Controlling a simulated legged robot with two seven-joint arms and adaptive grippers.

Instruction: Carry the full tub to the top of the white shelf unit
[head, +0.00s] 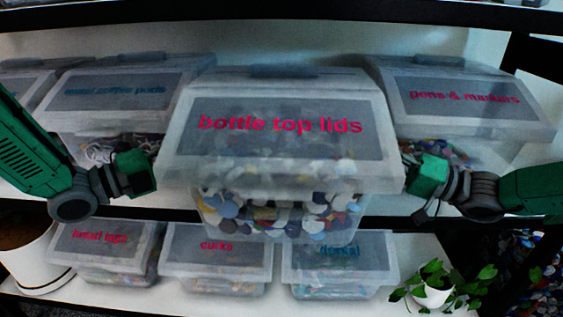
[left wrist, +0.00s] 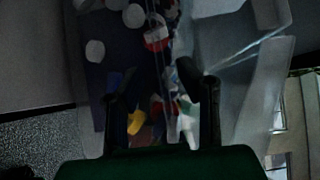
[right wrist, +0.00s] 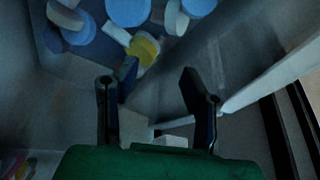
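The full tub (head: 282,215) is clear, labelled "bottle top lids", with a lid on and many coloured caps inside. It is in the middle of the head view, level, and juts in front of the shelf's front edge. My left gripper (head: 143,170) is at its left side and my right gripper (head: 424,176) at its right side. In the left wrist view the fingers (left wrist: 162,105) are apart, with caps behind them. In the right wrist view the fingers (right wrist: 158,100) are also apart, facing the clear wall. I cannot tell whether they touch the tub. The tub's underside is hidden.
A coffee pods tub (head: 110,105) and a pens and markers tub (head: 465,105) stand behind on either side. The lower shelf holds a bread tags tub (head: 105,250), a corks tub (head: 215,265), another tub (head: 340,265), a white pot (head: 35,262) and a plant (head: 435,285). A dark beam crosses above.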

